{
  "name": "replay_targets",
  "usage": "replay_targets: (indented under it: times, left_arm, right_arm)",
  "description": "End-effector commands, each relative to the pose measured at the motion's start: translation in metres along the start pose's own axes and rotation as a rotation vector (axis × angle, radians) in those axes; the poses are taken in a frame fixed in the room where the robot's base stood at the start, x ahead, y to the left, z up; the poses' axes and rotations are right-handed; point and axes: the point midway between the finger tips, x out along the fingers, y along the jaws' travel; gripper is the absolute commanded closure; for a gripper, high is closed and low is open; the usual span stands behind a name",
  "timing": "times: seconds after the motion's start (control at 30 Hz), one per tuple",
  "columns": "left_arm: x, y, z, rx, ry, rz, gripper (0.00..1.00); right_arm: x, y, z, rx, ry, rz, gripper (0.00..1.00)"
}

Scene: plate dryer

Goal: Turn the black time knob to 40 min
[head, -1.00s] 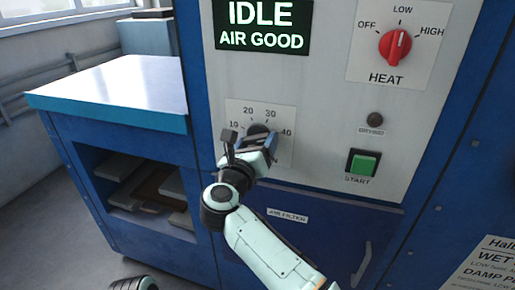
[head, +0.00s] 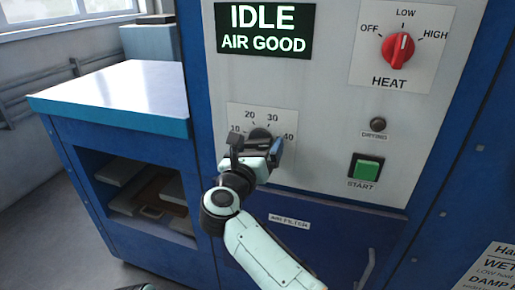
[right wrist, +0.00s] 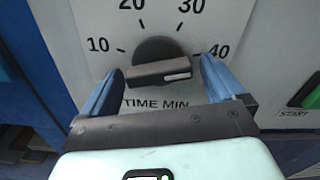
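The black time knob (right wrist: 155,52) sits on a white dial plate (head: 284,118) marked 10, 20, 30 and 40, with "TIME MIN" below it. Its raised bar lies nearly level in the right wrist view. The white mark on the bar is at the right end, on the side of the 40. My right gripper (right wrist: 160,68) is open, with one blue finger on each side of the knob. Small gaps seem to show between fingers and bar; I cannot tell if either touches. In the head view the right gripper (head: 257,150) partly covers the knob.
A red heat knob (head: 397,49) is at the upper right of the panel. A green start button (head: 367,170) and a small dark drying lamp (head: 378,124) are right of the dial. The screen (head: 264,30) reads IDLE, AIR GOOD. A white-topped counter (head: 115,90) stands left.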

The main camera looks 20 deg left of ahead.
Motion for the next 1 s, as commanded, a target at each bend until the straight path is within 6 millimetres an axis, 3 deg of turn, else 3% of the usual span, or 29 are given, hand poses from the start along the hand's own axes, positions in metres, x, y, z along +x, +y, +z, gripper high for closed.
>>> replay_targets:
  times: [0.37,0.57,0.8,1.0]
  left_arm:
    - [0.003,-0.003,0.003,-0.003,-0.011,-0.005,0.57]
    - [0.008,-0.009,0.010,-0.011,-0.037,-0.017,0.57]
    - [0.008,-0.009,0.011,-0.012,-0.040,-0.018,0.57]
    - [0.006,-0.007,0.009,-0.009,-0.032,-0.014,0.57]
  right_arm:
    - [-0.011,0.000,0.000,-0.003,0.000,0.001,0.04]
    - [-0.043,0.000,0.001,-0.005,-0.002,0.002,0.04]
    - [-0.095,0.001,0.001,-0.002,-0.002,0.003,0.04]
    - [-0.124,0.000,0.001,-0.002,-0.001,0.002,0.04]
